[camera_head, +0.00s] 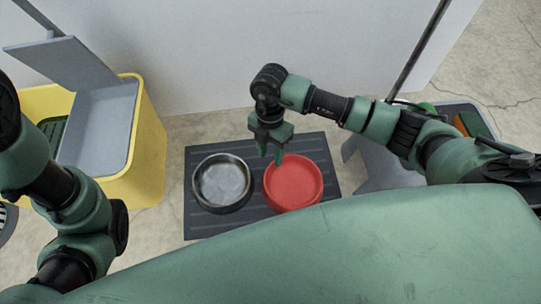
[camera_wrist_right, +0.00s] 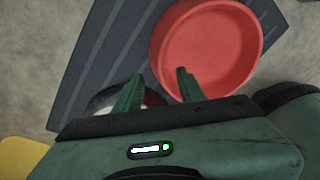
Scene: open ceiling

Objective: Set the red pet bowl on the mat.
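The red pet bowl (camera_head: 293,183) rests upright and looks empty on the right part of the dark grey mat (camera_head: 316,147). In the right wrist view the bowl (camera_wrist_right: 208,45) and the ribbed mat (camera_wrist_right: 95,60) lie beyond my fingers. My right gripper (camera_head: 271,158) is over the mat, just behind the bowl's left rim. Its fingers (camera_wrist_right: 160,76) are apart with nothing clamped between them; they appear either side of the near rim, the right one overlapping the bowl. I cannot tell their exact height. My left gripper is out of view.
A dark-rimmed metal bowl (camera_head: 222,182) stands on the mat's left part, close beside the red bowl. A yellow bin (camera_head: 150,150) with a raised grey lid is at left. A grey stand (camera_head: 375,168) is at right, partly behind my right arm. A white wall (camera_head: 190,60) rises behind.

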